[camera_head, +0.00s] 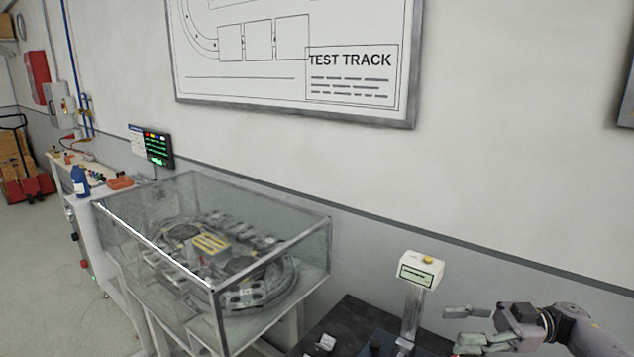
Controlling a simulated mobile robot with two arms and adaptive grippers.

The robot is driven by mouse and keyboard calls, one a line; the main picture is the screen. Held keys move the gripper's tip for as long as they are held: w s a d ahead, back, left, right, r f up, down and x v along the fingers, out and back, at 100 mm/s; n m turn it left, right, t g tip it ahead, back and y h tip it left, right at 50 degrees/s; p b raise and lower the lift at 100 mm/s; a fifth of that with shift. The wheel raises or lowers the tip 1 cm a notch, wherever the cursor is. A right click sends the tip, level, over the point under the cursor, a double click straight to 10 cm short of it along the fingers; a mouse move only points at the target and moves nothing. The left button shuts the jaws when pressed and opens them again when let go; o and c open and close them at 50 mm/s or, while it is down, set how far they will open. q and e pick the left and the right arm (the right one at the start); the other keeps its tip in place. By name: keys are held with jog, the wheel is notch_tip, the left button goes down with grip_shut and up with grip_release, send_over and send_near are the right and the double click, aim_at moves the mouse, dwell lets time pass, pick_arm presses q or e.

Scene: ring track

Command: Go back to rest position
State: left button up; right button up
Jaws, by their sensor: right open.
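My right gripper (468,329) is at the lower right, reaching in from the right edge. Its fingers point left and are spread apart, with nothing seen between them. It is to the right of a post-mounted device with a small display (421,269) and appears apart from it. My left gripper is not in the view. The ring track (262,290) lies inside a clear glass case (170,220) at the centre left, with a yellow part (211,243) on it.
A dark bench top (352,318) with small items stands at the bottom, below the display post. A workbench (85,185) with a blue bottle (80,181) stands at the left. A framed "TEST TRACK" board (290,95) hangs on the wall. Open floor (45,270) shows at the far left.

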jog(key=w+a+f+m+t+h, duration=0.25)
jog(key=a+m+t, duration=0.25)
jog(key=a+t, duration=0.3)
jog(key=w+a+f+m+t+h, duration=0.25)
jog(key=a+f+m+t, duration=0.2)
jog(key=a+t, duration=0.25)
jog(key=s+d+f+m+g+h, duration=0.2)
jog(key=s+d+f+m+h, duration=0.15)
jog(key=s+f+h, duration=0.35)
jog(key=s+d+f+m+g+h, duration=0.25)
jog(key=s+f+m+h, duration=0.35)
jog(key=s, duration=0.3)
jog(key=s+d+f+n+g, duration=0.25)
jog(key=s+g, duration=0.35)
jog(key=s, duration=1.2)
notch_tip(320, 180, down, 40)
jog(key=s+f+g+b, duration=0.1)
jog(key=s+g+b, duration=0.1)
jog(key=b, duration=1)
jog(key=s+d+f+b, duration=0.1)
jog(key=s+f+b, duration=0.3)
jog(key=s+f, duration=0.4)
jog(key=s+d+f+b, duration=0.2)
jog(key=s+f+b, duration=0.3)
jog(key=f, duration=1)
jog(key=s+g, duration=0.1)
jog(key=s, duration=0.1)
jog(key=shift+s+d+f+h, duration=0.15)
jog(key=shift+s+d+h, duration=0.1)
jog(key=shift+s+h, duration=0.15)
